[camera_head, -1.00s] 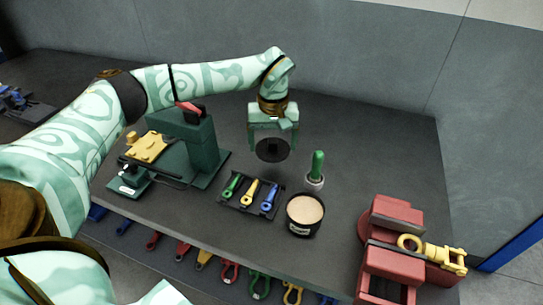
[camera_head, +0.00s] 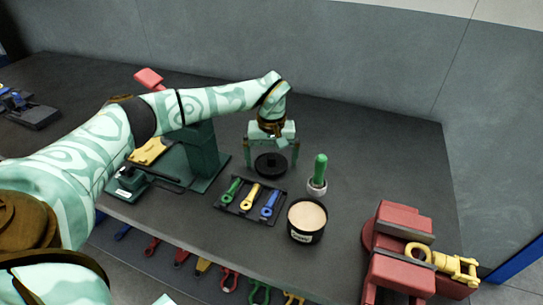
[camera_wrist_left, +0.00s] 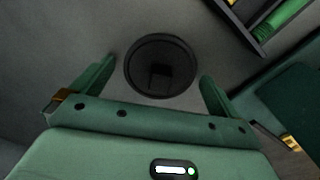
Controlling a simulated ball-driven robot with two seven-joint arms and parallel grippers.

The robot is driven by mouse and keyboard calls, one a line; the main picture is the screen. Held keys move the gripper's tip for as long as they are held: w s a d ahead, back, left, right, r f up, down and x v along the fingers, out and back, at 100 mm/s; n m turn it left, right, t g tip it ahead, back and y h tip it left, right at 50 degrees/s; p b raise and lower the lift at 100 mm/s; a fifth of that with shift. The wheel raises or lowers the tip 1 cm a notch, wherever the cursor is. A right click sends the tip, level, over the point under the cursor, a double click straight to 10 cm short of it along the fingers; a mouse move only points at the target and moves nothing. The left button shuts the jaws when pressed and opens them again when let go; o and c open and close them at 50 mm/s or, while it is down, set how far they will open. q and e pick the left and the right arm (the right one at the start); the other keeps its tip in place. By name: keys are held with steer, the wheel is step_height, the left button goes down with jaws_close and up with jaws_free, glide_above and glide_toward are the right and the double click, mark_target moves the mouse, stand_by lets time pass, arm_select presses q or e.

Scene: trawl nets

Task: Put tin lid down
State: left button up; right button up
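The tin lid (camera_head: 271,164) is a dark round disc below my left gripper (camera_head: 272,160), and it looks flat on the bench. In the left wrist view the lid (camera_wrist_left: 161,66) sits between the spread fingers of the left gripper (camera_wrist_left: 160,85), with a gap on each side. The left gripper is open and does not grip the lid. The open tin (camera_head: 307,220) is black with a pale, cream-coloured top surface and stands in front and to the right of the lid. My right gripper is out of view.
A tray (camera_head: 233,209) of green, yellow and blue tools lies in front of the lid. A green press (camera_head: 203,150) is at the left, a red vise (camera_head: 397,250) at the right. The bench behind the lid is clear.

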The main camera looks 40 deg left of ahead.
mark_target(272, 156)
arm_select(q)
step_height(272, 156, up, 12)
steer(key=p, duration=0.3)
steer(key=shift+r+p, duration=0.2)
steer(key=shift+p, duration=0.15)
stand_by(0.3)
